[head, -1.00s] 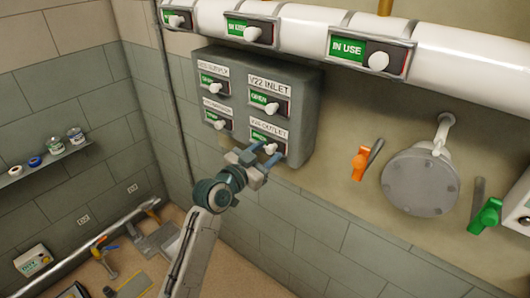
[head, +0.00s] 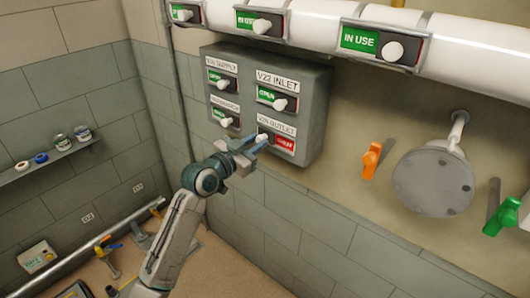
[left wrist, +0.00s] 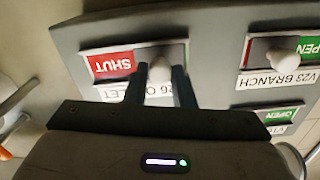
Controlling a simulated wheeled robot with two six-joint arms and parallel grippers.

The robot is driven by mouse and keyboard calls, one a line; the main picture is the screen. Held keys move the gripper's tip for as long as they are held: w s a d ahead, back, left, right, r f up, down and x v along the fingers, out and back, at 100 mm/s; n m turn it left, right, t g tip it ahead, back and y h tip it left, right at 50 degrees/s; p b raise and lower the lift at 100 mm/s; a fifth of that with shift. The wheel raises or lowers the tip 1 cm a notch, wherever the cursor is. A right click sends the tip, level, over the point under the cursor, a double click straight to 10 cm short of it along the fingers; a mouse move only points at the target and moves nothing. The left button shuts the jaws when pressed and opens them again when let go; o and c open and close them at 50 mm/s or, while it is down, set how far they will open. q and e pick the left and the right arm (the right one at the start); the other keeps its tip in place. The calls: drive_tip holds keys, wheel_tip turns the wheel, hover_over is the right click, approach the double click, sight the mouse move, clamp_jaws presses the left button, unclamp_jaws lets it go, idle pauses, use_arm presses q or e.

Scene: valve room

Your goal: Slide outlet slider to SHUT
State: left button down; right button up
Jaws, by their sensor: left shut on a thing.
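The outlet slider (head: 284,143) is at the lower right of the grey valve panel (head: 318,100). Its knob (left wrist: 160,70) is at the left end of the slot in the head view, and the red SHUT field shows to the right of it. My left gripper (head: 258,141) is shut on this knob, with one blue finger on each side. The fingers cover part of the OUTLET label in the left wrist view. My right gripper is not in view.
The V22 INLET slider (head: 277,98) above and the two left sliders show green OPEN. A white pipe (head: 316,28) with IN USE sliders runs above the panel. An orange handle (head: 371,160) and a round flange (head: 433,182) are on the wall to the right.

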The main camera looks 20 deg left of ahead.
use_arm(q)
drive_tip(key=shift+a, duration=0.1)
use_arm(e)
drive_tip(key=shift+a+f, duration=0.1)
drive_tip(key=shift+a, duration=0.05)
use_arm(q)
drive_tip(key=c, duration=1.5)
unclamp_jaws()
drive_tip(key=o, duration=0.3)
drive_tip(key=shift+a, duration=0.1)
drive_tip(key=shift+w+a, duration=0.1)
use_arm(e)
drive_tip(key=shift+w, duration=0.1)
use_arm(q)
drive_tip(key=shift+s+a+f, duration=0.1)
drive_tip(key=shift+s, duration=0.45)
drive_tip(key=b+v, duration=0.2)
drive_tip(key=v, duration=0.7)
drive_tip(key=shift+s+a, duration=0.2)
drive_tip(key=shift+s, duration=0.1)
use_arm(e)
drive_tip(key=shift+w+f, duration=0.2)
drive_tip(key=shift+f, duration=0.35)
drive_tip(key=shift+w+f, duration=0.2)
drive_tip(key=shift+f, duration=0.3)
